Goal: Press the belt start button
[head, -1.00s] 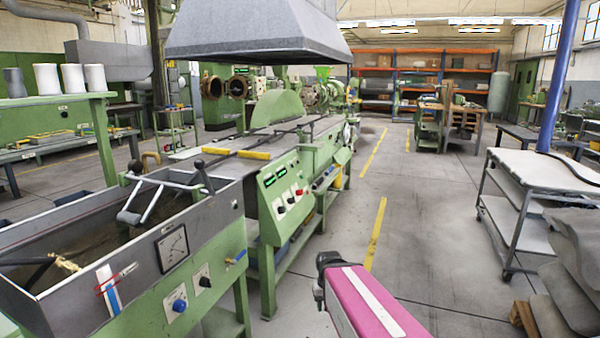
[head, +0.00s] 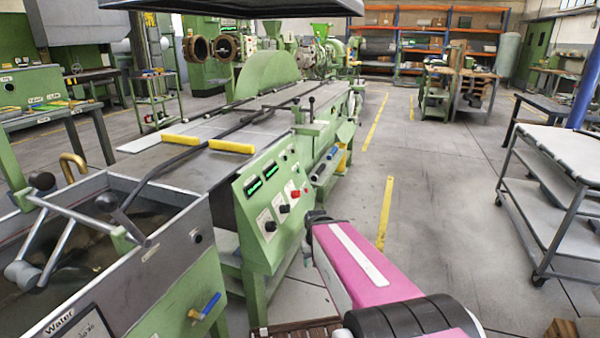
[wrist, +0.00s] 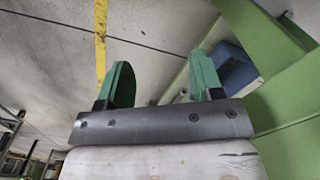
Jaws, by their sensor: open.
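The green control panel (head: 268,205) on the side of the belt machine is at the middle of the head view.
A grey water trough (head: 95,225) with black-knobbed levers stands at the left front. A yellow stripe (head: 385,212) runs along the open floor right of the machine. A grey trolley (head: 560,165) stands at the right. A blue-handled valve (head: 208,307) sticks out near the front.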

